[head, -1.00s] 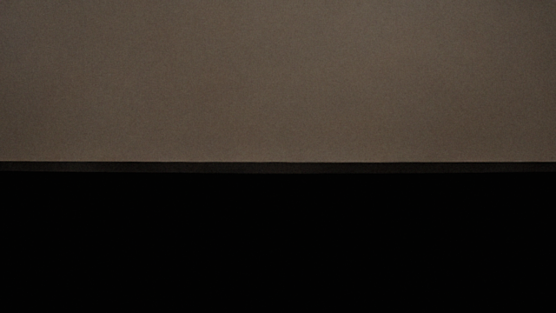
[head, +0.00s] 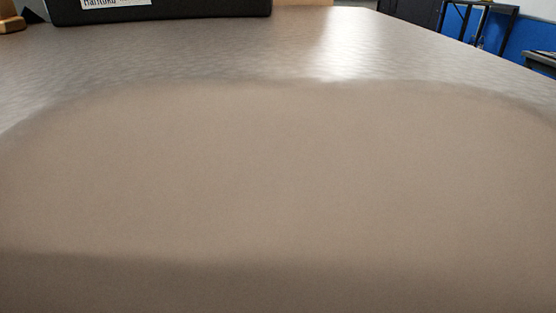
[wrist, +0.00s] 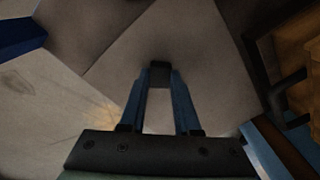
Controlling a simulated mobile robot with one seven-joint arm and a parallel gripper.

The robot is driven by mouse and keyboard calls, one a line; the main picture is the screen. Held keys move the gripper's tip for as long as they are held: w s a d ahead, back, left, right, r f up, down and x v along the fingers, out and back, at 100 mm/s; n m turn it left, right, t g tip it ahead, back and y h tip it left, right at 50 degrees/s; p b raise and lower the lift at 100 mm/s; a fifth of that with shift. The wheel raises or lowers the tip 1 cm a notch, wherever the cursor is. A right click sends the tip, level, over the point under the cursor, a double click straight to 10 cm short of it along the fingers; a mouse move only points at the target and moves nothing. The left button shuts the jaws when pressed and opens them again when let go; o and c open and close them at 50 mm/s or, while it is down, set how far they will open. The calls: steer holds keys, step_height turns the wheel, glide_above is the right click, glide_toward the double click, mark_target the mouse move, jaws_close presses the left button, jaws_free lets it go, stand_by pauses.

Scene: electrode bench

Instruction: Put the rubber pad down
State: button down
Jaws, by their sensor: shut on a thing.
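In the wrist view my gripper (wrist: 160,84) reaches up the middle of the picture with two blue fingers. Its tips are close together on a small dark block, which I take to be the rubber pad (wrist: 160,67). The fingertips hide part of it. A pale grey-beige surface lies beyond the tips; I cannot tell how far the pad is from it. Neither the gripper nor the pad shows in the head view.
In the head view a tabletop (head: 420,65) fills most of the picture, with a broad shaded patch in front. A black box (head: 200,8) with a white label stands at the back left. In the wrist view a brown item (wrist: 296,50) with black bars is at right.

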steer(key=shift+w+f, duration=0.1)
steer(key=shift+f, duration=0.85)
steer(key=c, duration=0.6)
jaws_free()
step_height(320, 180, up, 13)
steer(key=p, duration=0.8)
